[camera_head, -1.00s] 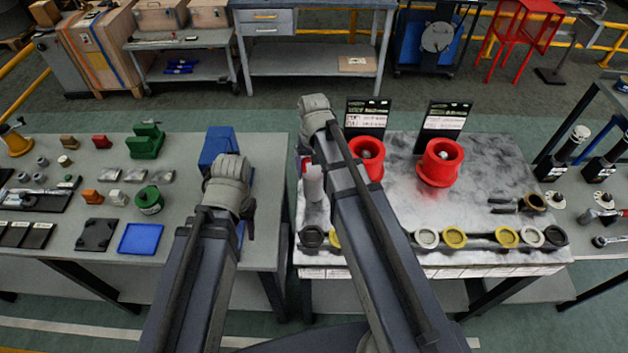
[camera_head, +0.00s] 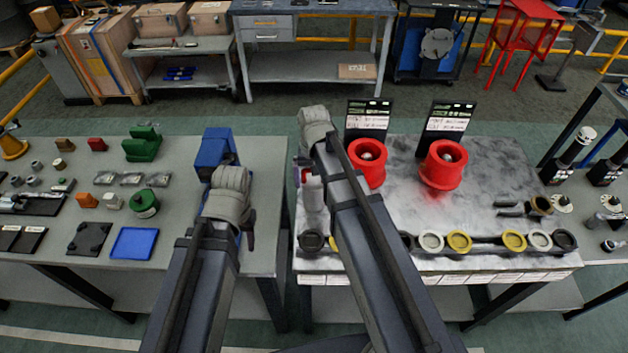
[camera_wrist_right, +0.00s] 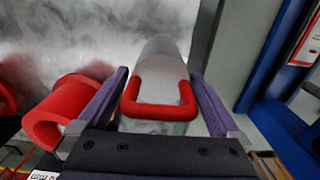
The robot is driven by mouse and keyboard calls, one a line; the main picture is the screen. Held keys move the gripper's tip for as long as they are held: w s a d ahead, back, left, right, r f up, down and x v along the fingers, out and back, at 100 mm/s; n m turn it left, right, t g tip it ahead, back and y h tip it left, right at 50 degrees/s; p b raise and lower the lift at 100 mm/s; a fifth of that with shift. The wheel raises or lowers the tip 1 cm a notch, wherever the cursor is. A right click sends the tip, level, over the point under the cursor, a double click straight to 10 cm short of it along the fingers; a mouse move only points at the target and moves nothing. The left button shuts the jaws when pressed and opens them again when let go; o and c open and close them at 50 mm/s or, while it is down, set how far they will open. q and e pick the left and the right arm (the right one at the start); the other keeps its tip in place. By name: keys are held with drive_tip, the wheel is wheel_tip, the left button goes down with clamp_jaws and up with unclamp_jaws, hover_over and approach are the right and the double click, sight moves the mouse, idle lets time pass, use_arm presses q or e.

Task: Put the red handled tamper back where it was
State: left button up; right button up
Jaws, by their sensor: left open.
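The red handled tamper has a pale grey cylindrical body (camera_head: 313,193) and a red U-shaped handle (camera_wrist_right: 160,112). In the head view it is at the left end of the marbled table, partly hidden behind my right arm. Whether the tamper's base touches the table is hidden. My left gripper (camera_head: 246,230) is open over the right edge of the left table, its fingers mostly hidden by its wrist.
Two red flanged cups (camera_head: 443,165) stand on the marbled table (camera_head: 400,205), and one also shows in the wrist view (camera_wrist_right: 60,112). A row of ringed discs (camera_head: 458,241) lines its front. The left table holds a blue box (camera_head: 214,147) and a blue tray (camera_head: 134,243). A gap separates the tables.

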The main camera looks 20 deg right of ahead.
wheel_tip(320, 180, up, 12)
drive_tip(key=p, duration=1.2)
drive_tip(key=shift+r, duration=0.2)
drive_tip(key=s+a+n+h, duration=0.1)
drive_tip(key=s+a+n, duration=0.6)
drive_tip(key=s+a, duration=0.3)
drive_tip(key=s, duration=0.4)
drive_tip(key=shift+s+a, duration=0.15)
drive_tip(key=shift+a, duration=0.1)
